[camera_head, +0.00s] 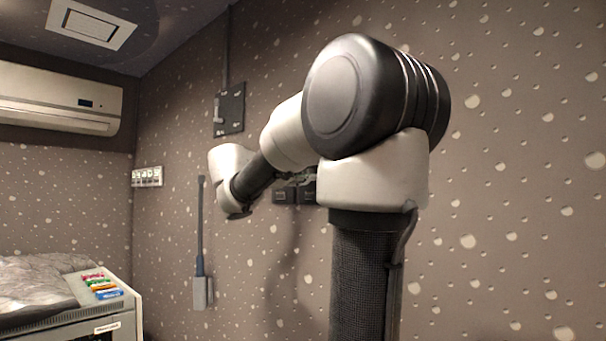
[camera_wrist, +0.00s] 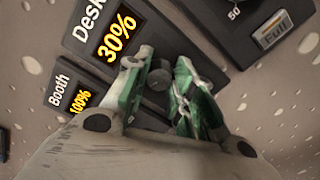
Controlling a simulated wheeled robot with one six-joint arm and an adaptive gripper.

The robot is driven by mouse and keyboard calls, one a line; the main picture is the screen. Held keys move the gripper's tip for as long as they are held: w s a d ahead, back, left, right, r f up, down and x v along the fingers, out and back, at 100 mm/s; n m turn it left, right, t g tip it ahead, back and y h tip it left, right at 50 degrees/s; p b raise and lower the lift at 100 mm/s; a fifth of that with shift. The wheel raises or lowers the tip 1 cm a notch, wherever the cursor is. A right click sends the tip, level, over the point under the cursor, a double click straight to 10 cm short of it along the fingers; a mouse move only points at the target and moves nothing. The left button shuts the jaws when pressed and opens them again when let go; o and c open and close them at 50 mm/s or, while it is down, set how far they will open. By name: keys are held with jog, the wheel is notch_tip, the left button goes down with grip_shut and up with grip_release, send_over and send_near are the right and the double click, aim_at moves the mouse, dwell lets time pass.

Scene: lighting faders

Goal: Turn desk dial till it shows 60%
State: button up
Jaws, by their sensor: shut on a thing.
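The desk dial (camera_wrist: 159,74) is a dark round knob on a dark panel on the wall. The panel is labelled "Desk", and its desk display (camera_wrist: 117,36) reads 30% in yellow digits. My gripper (camera_wrist: 158,80) has green-padded fingers on either side of the knob and is shut on it. The fingers and my wrist hide part of the panel. In the head view, my arm hides most of the gripper, and small dark wall panels (camera_head: 284,197) show just below it.
A "Full" button (camera_wrist: 275,33) is at upper right. In the head view, a slider panel (camera_head: 229,110) and a row of switches (camera_head: 147,177) are on the wall left of my arm.

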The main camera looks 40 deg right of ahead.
jog(key=m, duration=0.4)
jog(key=shift+f+m, duration=0.1)
jog(key=shift+m, duration=0.2)
jog(key=m, duration=1.3)
jog(key=shift+w+f+m, duration=0.1)
jog(key=shift+f+m, duration=0.1)
jog(key=shift+m, duration=0.2)
jog(key=o, duration=1)
